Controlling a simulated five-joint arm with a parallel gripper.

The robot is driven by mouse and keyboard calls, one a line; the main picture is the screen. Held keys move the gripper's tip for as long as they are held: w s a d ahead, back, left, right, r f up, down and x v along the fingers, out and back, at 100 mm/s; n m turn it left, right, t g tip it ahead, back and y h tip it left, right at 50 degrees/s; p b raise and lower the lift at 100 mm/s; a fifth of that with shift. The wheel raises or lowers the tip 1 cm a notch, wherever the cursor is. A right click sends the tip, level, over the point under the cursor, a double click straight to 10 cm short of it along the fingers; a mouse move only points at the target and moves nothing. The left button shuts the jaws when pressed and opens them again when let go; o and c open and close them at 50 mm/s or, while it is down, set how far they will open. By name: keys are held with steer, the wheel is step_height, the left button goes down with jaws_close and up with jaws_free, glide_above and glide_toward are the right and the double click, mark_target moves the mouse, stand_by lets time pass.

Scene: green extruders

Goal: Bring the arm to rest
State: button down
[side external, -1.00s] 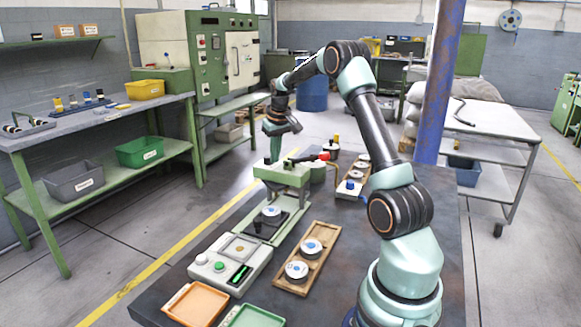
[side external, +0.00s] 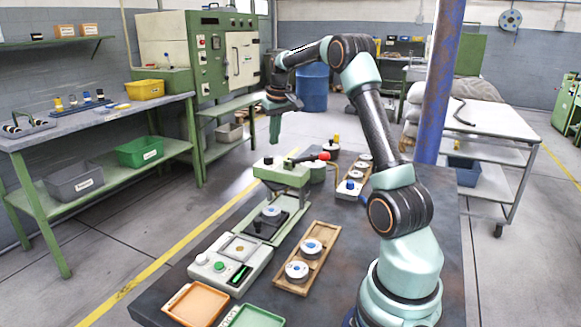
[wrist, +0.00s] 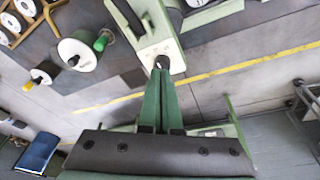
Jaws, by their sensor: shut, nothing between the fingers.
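My gripper (side external: 274,140) hangs in the air with its fingers pointing down, above and behind the green press (side external: 283,172) on the dark table. In the wrist view my gripper's two green fingers (wrist: 160,70) lie together with nothing between them. There the fingertips overlap the press's pale green top in the picture. My arm rises from the base at the right of the table and arches over to the left.
A wooden tray (side external: 291,283) with two round parts, a control box (side external: 227,267) and an orange tray (side external: 195,305) stand on the table. A blue post (side external: 440,85) rises close behind my arm. The air around my gripper looks clear.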

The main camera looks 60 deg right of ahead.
steer(key=s+a+r+n+t, duration=0.1)
steer(key=a+r, duration=0.2)
steer(key=a, duration=0.6)
steer(key=s+a+r+n+t, duration=0.15)
steer(key=a+r, duration=0.25)
steer(key=a, duration=0.6)
steer(key=s+a+f+n+y, duration=0.1)
steer(key=s+a+f, duration=0.1)
steer(key=s+a, duration=0.3)
steer(key=s+a+f+n, duration=0.2)
steer(key=s+a, duration=0.3)
steer(key=a, duration=0.6)
steer(key=shift+s+t+y, duration=0.4)
steer(key=shift+t, duration=0.05)
